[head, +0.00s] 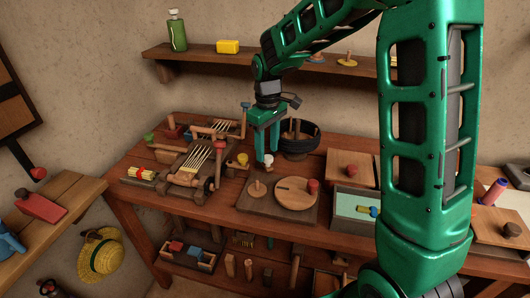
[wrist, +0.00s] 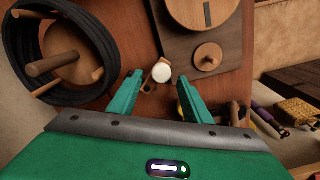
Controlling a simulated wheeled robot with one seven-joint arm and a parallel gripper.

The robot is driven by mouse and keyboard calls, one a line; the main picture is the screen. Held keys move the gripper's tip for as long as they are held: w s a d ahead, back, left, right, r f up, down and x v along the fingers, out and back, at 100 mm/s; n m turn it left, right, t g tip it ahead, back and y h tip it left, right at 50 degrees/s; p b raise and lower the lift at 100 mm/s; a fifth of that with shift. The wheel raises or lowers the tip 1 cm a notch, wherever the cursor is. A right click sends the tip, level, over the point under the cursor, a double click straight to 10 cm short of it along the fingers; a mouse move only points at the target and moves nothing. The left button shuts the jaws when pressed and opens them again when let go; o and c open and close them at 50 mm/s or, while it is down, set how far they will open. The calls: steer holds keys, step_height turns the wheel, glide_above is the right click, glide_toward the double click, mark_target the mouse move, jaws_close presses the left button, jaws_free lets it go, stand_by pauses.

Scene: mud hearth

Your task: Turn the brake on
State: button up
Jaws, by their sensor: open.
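No part is plainly marked as the brake. A small white knob (head: 268,158) on a short wooden piece stands on the table by the dark wheel. In the wrist view the white knob (wrist: 161,73) lies between my fingertips in the picture, with a gap on each side. My gripper (head: 267,147) points down, open and empty, over this knob; it also shows in the wrist view (wrist: 160,79). A yellow knob (head: 243,159) stands just left of it.
A dark wound wheel (head: 297,146) stands close behind my gripper. A board with a round wooden disc (head: 293,192) lies in front. A shelf (head: 210,55) with a green bottle (head: 176,31) runs along the wall. A wooden box (head: 350,169) stands to the right.

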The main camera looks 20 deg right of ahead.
steer(key=shift+f, duration=0.8)
steer(key=shift+c, duration=0.4)
